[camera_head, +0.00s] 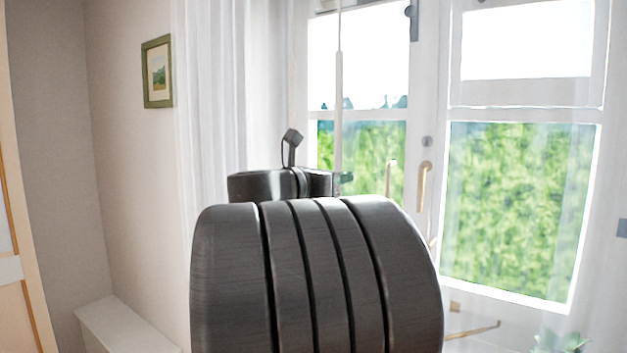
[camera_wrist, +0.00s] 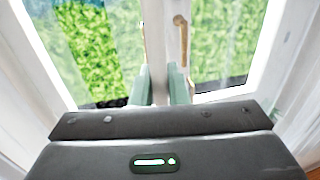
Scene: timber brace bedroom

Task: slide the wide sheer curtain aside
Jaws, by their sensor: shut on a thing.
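White sheer curtain (camera_head: 212,100) hangs in gathered folds left of the window in the head view. More thin sheer fabric (camera_head: 606,190) hangs over the right side of the window; I cannot tell how far it spreads. A thin white draw rod (camera_head: 338,110) hangs upright in front of the left pane, its lower end at my gripper (camera_head: 343,182). My gripper is shut on the rod. In the wrist view, my gripper's two pale green fingers (camera_wrist: 160,84) point at the window. The rod is hard to pick out between them there, and my arm hides much of the head view.
Behind stand the window casements (camera_head: 432,100) with a brass-coloured handle (camera_head: 424,186). A framed picture (camera_head: 157,72) hangs on the left wall, above a low white ledge (camera_head: 122,326). A green plant (camera_head: 560,342) shows at the bottom right.

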